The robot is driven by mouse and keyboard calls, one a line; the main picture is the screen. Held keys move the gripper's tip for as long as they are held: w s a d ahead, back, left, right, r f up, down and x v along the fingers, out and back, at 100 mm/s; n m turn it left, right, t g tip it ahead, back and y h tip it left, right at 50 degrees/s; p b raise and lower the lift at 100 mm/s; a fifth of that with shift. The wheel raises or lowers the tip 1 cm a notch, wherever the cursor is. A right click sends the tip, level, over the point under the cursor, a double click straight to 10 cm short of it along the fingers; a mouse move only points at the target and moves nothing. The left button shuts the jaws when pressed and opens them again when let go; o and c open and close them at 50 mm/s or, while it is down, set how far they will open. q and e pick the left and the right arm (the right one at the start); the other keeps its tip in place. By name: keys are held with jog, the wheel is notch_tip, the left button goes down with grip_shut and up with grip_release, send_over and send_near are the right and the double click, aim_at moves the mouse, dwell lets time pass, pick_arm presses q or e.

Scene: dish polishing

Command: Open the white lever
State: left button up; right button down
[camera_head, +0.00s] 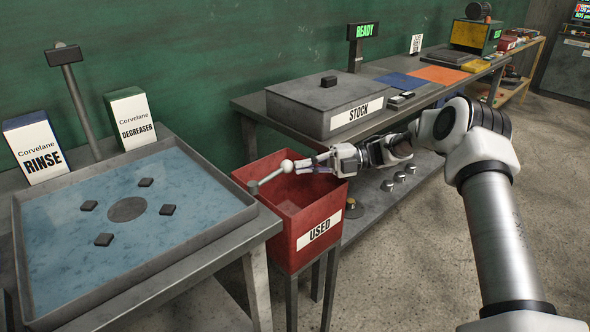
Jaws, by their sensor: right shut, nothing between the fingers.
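A pale lever with a round white knob (287,166) shows above the red bin marked USED. Its thin rod runs down and left to a small grey block (253,187) at the edge of the basin table. My right gripper (304,165) reaches in from the right, over the bin. Its fingers are shut and hold nothing. The fingertips are just right of the knob; I cannot tell whether they touch it. My left gripper is not in view.
The red USED bin (319,256) stands between the basin table and the long bench. The shallow basin (75,225) holds bluish liquid and dark blocks. A grey STOCK box (312,98) sits on the bench. RINSE (34,148) and DEGREASER (130,120) boxes stand behind the basin.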

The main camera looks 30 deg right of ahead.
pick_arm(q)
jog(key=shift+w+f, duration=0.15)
pick_arm(e)
jog(key=shift+w+d, duration=0.1)
jog(key=shift+w, duration=0.5)
jog(key=shift+w, duration=0.1)
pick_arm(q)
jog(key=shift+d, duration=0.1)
